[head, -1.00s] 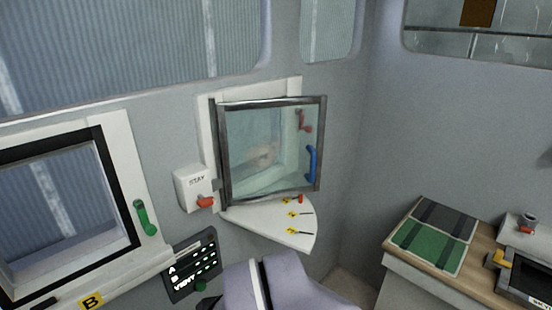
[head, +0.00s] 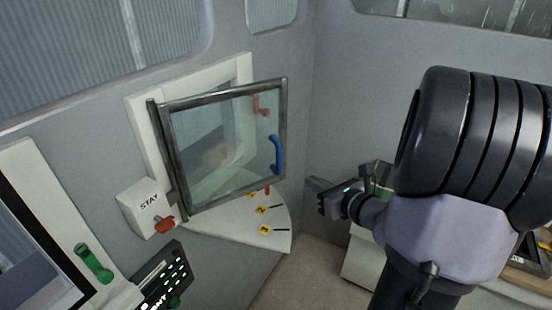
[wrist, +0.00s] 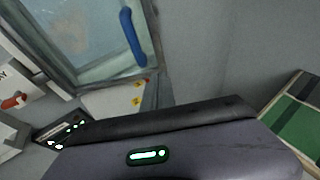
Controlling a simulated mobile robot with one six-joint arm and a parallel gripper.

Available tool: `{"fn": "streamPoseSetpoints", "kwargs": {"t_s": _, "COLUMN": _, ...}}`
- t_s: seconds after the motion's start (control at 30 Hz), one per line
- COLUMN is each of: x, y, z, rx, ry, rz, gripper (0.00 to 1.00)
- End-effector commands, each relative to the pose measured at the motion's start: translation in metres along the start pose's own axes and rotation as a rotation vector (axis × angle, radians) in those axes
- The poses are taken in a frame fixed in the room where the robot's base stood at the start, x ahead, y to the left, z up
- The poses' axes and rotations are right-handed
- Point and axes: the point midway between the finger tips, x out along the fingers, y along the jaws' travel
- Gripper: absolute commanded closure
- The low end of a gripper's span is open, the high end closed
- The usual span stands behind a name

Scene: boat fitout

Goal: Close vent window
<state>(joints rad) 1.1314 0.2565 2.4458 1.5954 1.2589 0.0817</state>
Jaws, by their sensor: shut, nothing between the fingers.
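The vent window (head: 225,188) is a glass pane in a dark metal frame. It stands open, swung out from its white wall frame (head: 140,118), with its hinge side at left. A blue handle (head: 277,154) is on its right side; it also shows in the wrist view (wrist: 132,38). A red catch (head: 262,106) shows by the pane's upper right. My gripper (head: 312,184) is shut and empty, right of the pane and a little below the blue handle, apart from both. The wrist view shows mostly my gripper's dark body; the fingertips are hard to make out.
A white STAY box (head: 136,206) with a red lever (head: 165,224) is left of the pane. A white quadrant shelf (head: 240,236) with yellow number tags lies below it. A dark panel (head: 165,275) and green-handled window (head: 95,264) are lower left. A counter (head: 356,262) is at right.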

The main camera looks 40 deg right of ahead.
Motion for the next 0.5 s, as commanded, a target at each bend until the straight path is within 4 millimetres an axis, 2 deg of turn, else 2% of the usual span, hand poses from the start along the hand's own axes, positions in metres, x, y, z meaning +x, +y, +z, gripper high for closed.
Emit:
{"fn": "streamPoseSetpoints", "kwargs": {"t_s": 0.3, "x": 0.071, "y": 0.003, "z": -0.003, "rx": -0.005, "ry": 0.002, "rz": 0.007, "gripper": 1.0}}
{"fn": "streamPoseSetpoints", "kwargs": {"t_s": 0.5, "x": 0.105, "y": 0.003, "z": 0.006, "rx": -0.006, "ry": 0.001, "rz": 0.006, "gripper": 1.0}}
